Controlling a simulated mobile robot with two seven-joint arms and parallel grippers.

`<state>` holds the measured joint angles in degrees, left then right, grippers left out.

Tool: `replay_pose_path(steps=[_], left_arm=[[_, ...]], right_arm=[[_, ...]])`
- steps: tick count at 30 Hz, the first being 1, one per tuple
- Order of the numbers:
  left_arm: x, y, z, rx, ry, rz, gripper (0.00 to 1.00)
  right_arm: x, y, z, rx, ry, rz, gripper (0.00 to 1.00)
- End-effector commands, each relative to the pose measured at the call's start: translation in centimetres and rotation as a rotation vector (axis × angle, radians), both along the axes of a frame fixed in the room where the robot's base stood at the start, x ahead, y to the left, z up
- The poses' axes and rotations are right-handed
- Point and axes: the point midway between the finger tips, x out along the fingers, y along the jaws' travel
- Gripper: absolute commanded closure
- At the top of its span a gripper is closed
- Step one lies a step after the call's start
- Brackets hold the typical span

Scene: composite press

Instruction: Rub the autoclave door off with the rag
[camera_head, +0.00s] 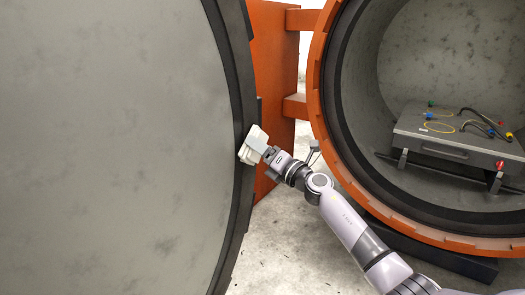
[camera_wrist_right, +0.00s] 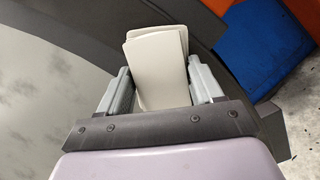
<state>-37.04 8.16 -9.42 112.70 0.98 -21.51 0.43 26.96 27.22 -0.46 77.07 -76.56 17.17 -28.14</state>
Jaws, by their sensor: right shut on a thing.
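The autoclave door (camera_head: 115,150) is a large round grey disc with dark smudges, filling the left of the head view. Its dark rim (camera_head: 238,120) runs along its right edge; the door also shows at the left of the right wrist view (camera_wrist_right: 50,100). My right gripper (camera_head: 262,152) is shut on the rag (camera_head: 249,143), a folded cream-white cloth. The rag (camera_wrist_right: 158,65) stands between the two fingers in the right wrist view. It lies over the door's rim in the head view; whether it touches is unclear. My left gripper is not in view.
The open autoclave chamber (camera_head: 318,75) with its orange ring stands at the right. Inside it a grey tray (camera_head: 450,135) carries cables and coloured fittings. An orange frame (camera_head: 273,60) stands between door and chamber. Bare concrete floor (camera_head: 285,245) shows below.

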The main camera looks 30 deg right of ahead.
Motion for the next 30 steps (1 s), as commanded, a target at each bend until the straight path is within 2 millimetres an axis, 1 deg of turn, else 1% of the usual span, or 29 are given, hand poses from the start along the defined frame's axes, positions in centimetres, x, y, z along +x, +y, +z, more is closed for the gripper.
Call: replay_pose_path(steps=[16, 20, 27, 30], left_arm=[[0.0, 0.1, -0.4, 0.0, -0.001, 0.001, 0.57], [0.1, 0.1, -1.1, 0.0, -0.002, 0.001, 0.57], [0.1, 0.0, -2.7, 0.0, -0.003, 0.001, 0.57], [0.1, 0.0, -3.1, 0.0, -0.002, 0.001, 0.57]], right_arm=[[0.9, 0.3, 0.0, -0.001, -0.001, -0.001, 0.69], [1.2, -0.6, -0.3, -0.002, 0.0, -0.002, 0.69], [1.9, -2.6, -0.3, -0.001, -0.002, -0.002, 0.69], [2.1, -3.2, -0.1, -0.002, -0.001, -0.001, 0.69]])
